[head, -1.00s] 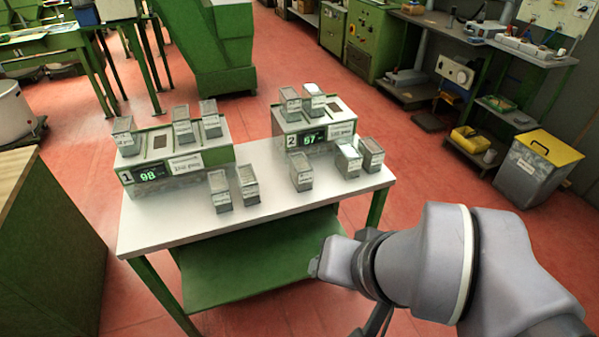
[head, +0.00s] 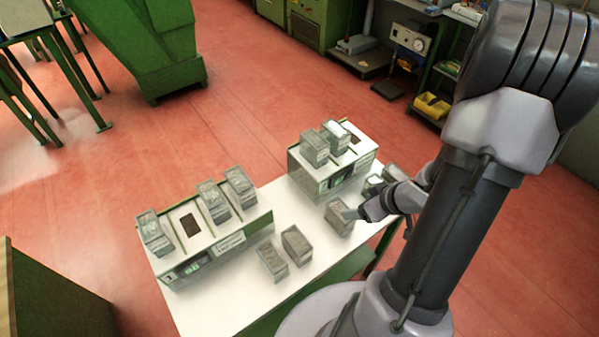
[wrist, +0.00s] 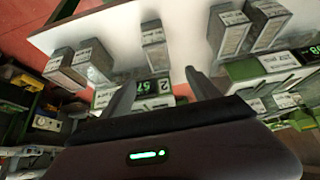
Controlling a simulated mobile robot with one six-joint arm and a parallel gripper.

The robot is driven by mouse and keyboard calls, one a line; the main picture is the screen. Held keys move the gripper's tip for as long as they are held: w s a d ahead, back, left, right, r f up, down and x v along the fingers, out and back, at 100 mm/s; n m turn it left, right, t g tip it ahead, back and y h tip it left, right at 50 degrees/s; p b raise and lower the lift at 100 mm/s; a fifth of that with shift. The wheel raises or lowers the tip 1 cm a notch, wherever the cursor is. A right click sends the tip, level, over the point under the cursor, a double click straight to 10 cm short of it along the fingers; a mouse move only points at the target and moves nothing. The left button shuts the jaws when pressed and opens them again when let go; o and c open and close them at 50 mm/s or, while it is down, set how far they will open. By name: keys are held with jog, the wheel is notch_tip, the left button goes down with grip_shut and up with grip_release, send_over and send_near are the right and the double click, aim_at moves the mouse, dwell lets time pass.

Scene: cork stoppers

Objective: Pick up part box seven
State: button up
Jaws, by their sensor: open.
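Several grey part boxes with small white labels are in view; I cannot read the numbers, so I cannot tell which is box seven. One box (head: 340,217) stands on the white table in front of the right-hand station. My gripper (head: 362,213) is close beside it, at its right. In the wrist view my gripper (wrist: 159,78) has its two fingers apart with nothing held. A single box (wrist: 153,42) stands beyond and between the fingertips. Two more boxes (head: 373,187) beside the gripper are partly hidden by my arm in the head view.
The left station (head: 228,243) carries several boxes, and two boxes (head: 297,245) stand in front of it. The right station (head: 355,170) holds two boxes (head: 314,148). In the wrist view, boxes flank the gripper on the left (wrist: 90,60) and right (wrist: 228,35).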

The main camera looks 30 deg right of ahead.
aim_at(337, 212)
jog(key=b+x, duration=0.2)
jog(key=x, duration=0.1)
jog(key=b+x, duration=0.2)
jog(key=x, duration=0.2)
jog(key=s+b+x, duration=0.1)
jog(key=b+x, duration=0.1)
jog(key=x, duration=0.1)
jog(key=shift+w+d+f+b, duration=0.2)
jog(key=shift+d+f+b, duration=0.15)
jog(key=shift+f, duration=0.35)
jog(key=b+x, duration=0.3)
jog(key=x, duration=0.2)
jog(key=shift+a+b, duration=0.2)
jog(key=shift+b, duration=0.2)
jog(key=shift+w+f, duration=0.2)
jog(key=shift+f, duration=0.05)
jog(key=shift+r, duration=0.2)
jog(key=shift+c, duration=0.2)
jog(key=c, duration=1.5)
